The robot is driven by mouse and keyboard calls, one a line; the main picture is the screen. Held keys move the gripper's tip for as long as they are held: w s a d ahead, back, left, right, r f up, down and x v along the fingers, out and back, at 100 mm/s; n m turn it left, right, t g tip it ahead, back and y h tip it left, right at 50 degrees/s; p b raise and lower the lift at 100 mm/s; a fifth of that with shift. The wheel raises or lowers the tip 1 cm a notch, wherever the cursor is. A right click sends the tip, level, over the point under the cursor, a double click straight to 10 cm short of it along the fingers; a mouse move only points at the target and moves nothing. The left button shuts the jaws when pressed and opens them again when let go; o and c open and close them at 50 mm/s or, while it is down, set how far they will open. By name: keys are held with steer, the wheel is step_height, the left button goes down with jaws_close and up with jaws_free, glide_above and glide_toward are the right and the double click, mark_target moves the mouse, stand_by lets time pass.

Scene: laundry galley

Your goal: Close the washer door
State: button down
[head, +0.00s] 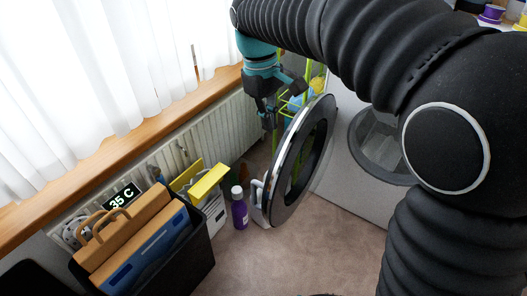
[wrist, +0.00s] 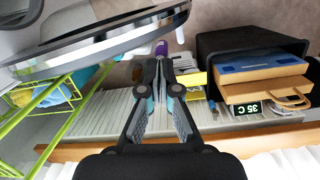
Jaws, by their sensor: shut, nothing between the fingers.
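The washer (head: 352,178) stands at the right in the head view, with its round drum opening (head: 379,143) showing. Its round door (head: 281,168) stands wide open, swung out toward the left, with a dark ring and a pale rim. My gripper (head: 269,122) is shut and empty, on the window side of the door, near its upper part and seemingly apart from it. In the wrist view my gripper (wrist: 160,66) points past the door's rim (wrist: 95,42), which crosses the upper left. Part of the washer is hidden behind my arm in the head view.
A black bin (head: 199,252) with cardboard and a blue folder stands at lower left. A purple bottle (head: 239,208) and a white box (head: 213,212) stand beside the door. A green rack (wrist: 62,115) is behind it. A radiator (head: 222,131) lines the window wall. Floor in front is clear.

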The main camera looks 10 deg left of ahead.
steer(key=a+f+n, duration=0.2)
steer(key=a, duration=0.5)
steer(key=shift+g+h, duration=0.3)
steer(key=shift+h, duration=0.2)
steer(key=x, duration=0.3)
steer(key=d+b+x, duration=0.1)
steer(key=x, duration=0.3)
steer(key=d+x, duration=0.1)
steer(key=x, duration=0.3)
steer(key=shift+s+r, duration=0.25)
steer(key=shift+s, duration=0.1)
steer(key=shift+s+d, duration=0.15)
steer(key=shift+d, duration=0.3)
